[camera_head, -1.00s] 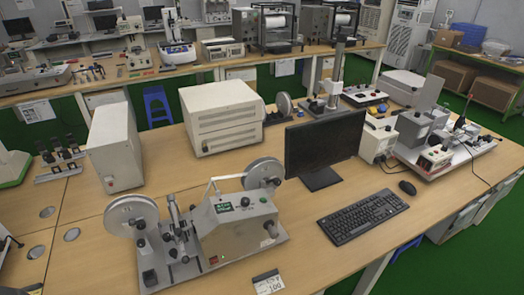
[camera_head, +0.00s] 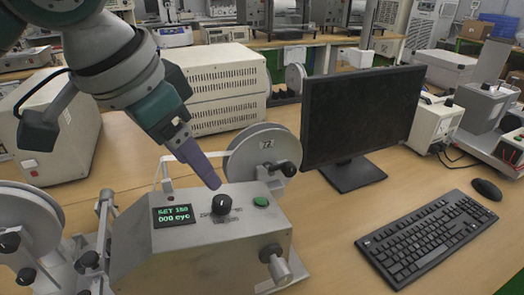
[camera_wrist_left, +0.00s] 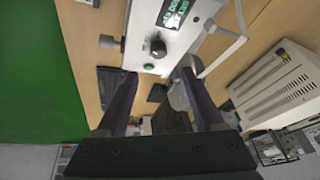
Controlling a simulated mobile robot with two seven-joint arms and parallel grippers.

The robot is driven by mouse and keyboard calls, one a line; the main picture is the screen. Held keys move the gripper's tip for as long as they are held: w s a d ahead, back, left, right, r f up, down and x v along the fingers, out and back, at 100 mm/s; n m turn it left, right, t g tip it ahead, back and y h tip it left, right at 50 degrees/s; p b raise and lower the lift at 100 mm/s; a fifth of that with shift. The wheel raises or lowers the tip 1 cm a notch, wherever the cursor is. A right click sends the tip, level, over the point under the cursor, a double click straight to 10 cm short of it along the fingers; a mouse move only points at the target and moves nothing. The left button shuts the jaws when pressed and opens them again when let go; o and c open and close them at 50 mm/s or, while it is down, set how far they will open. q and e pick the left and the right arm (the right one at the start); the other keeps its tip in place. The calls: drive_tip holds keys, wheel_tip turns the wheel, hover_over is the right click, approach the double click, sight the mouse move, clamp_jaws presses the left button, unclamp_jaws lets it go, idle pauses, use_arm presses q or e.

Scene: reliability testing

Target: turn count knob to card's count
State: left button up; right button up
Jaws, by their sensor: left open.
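The grey test machine (camera_head: 205,240) stands at the front of the table. On its top is a black count knob (camera_head: 221,204) with a white mark. The knob also shows in the left wrist view (camera_wrist_left: 157,48). Left of it is a small display (camera_head: 173,215) in green text, with "SET" and a number too small to read surely above "000 cyc". My left gripper (camera_head: 214,184) points down just above the knob, apart from it as far as I can tell. In the left wrist view its two fingers (camera_wrist_left: 159,80) are spread with nothing between them. The count card is out of view.
A green button (camera_head: 260,202) sits right of the knob. Reels (camera_head: 264,155) flank the machine. A monitor (camera_head: 358,115), keyboard (camera_head: 428,238) and mouse (camera_head: 487,189) stand to the right. Beige cabinets (camera_head: 215,90) are behind. Bare table lies between machine and keyboard.

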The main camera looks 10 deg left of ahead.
sight(221, 200)
use_arm(q)
drive_tip(key=b+x, duration=0.1)
drive_tip(key=x, duration=0.7)
drive_tip(key=shift+s+f, duration=0.15)
drive_tip(key=shift+s, duration=0.05)
drive_tip(key=shift+w+d+f, duration=0.15)
drive_tip(key=shift+w+f, duration=0.2)
drive_tip(key=shift+f, duration=0.25)
drive_tip(key=shift+c, duration=0.2)
clamp_jaws()
